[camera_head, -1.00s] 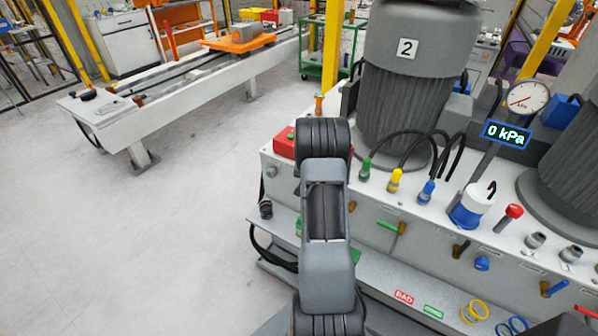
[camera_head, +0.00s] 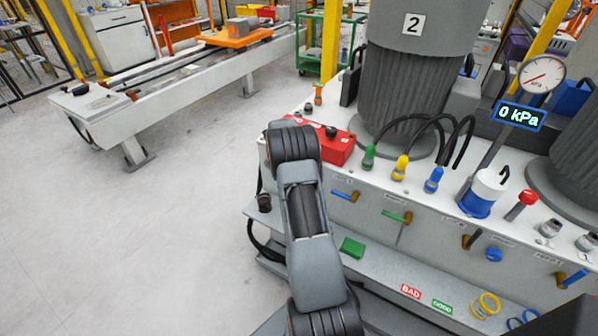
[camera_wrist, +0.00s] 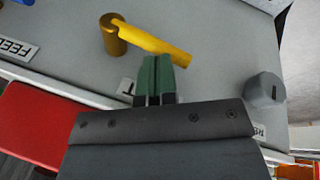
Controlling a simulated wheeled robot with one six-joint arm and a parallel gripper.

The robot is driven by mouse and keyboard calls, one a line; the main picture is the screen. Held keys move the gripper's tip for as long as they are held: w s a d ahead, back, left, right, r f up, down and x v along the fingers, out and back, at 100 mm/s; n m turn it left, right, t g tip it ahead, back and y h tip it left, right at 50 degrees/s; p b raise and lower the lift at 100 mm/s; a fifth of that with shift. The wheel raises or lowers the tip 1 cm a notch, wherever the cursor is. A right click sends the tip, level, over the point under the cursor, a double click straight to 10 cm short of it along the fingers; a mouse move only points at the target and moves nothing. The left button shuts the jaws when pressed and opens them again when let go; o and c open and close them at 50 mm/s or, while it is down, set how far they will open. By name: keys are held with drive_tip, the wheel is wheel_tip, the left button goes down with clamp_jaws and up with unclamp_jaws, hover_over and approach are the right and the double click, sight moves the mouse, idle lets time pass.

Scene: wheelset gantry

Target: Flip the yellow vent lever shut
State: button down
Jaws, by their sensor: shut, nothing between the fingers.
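The yellow vent lever (camera_wrist: 150,38) shows in the wrist view, on a brass hub (camera_wrist: 112,38) on the grey panel. Its handle points right and slightly down in that picture. My gripper (camera_wrist: 156,61) is shut and empty, its green fingertips at the lower edge of the handle, towards its free end. I cannot tell whether they touch it. A label beside the fingers is partly hidden by my gripper. In the head view I cannot make out the yellow lever, and my arm hides my gripper.
A grey hexagonal fitting (camera_wrist: 265,90) stands right of my gripper. A red box (camera_wrist: 32,130) is at lower left; it sits on the bench corner (camera_head: 335,147) in the head view. Blue (camera_head: 345,195) and green (camera_head: 397,216) levers line the bench front. The floor at left is clear.

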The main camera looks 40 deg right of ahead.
drive_tip(key=shift+w+a+f+b, duration=0.1)
drive_tip(key=shift+w+f+b, duration=0.2)
drive_tip(key=shift+f+b, duration=0.35)
drive_tip(key=shift+f, duration=0.15)
drive_tip(key=shift+a, duration=0.1)
drive_tip(key=r, duration=0.1)
drive_tip(key=r+p, duration=0.1)
drive_tip(key=r, duration=0.1)
drive_tip(key=r+p, duration=0.1)
drive_tip(key=shift+w+d+r, duration=0.15)
drive_tip(key=shift+d, duration=0.25)
drive_tip(key=w+a+r, duration=0.5)
drive_tip(key=w, duration=0.2)
drive_tip(key=shift+r, duration=0.15)
